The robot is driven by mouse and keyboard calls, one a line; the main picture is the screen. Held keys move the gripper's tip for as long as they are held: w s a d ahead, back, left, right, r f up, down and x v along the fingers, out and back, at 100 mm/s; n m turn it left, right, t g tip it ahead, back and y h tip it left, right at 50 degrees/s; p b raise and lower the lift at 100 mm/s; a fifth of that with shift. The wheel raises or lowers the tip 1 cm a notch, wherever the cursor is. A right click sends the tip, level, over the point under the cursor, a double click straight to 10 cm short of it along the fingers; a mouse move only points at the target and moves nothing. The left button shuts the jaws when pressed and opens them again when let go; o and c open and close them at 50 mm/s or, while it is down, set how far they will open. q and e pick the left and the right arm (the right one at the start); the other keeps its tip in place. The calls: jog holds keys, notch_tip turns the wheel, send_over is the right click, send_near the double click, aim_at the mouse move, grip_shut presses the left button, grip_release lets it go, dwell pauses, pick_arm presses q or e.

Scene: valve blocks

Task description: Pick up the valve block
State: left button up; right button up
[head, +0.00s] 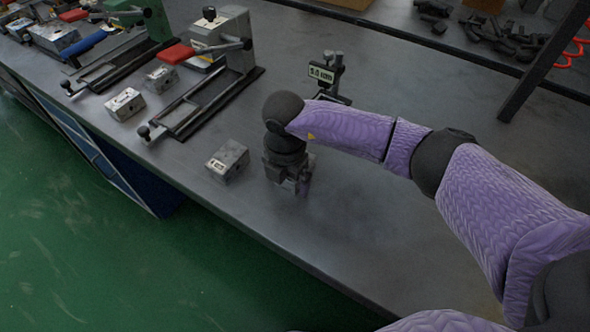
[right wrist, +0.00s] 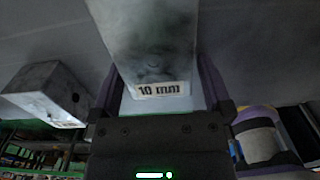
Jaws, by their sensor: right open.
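A grey metal valve block (right wrist: 150,40) with a "10 mm" label fills the middle of the right wrist view. My right gripper (right wrist: 158,85) is open, with a finger on each side of this block. I cannot tell whether the fingers touch it. In the head view, my right gripper (head: 288,182) points down just above the table, and the block at it is mostly hidden. Another valve block (head: 228,160) sits on the table just left of the gripper. A block also shows at the left of the right wrist view (right wrist: 45,95). My left gripper is out of view.
Two more blocks (head: 125,103) (head: 162,78) lie farther left by a vise-like fixture (head: 215,80). A small display on a stand (head: 322,74) stands behind my right arm. The table (head: 400,255) is clear at front right; its front edge is near.

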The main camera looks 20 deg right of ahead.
grip_shut()
dwell(0.3)
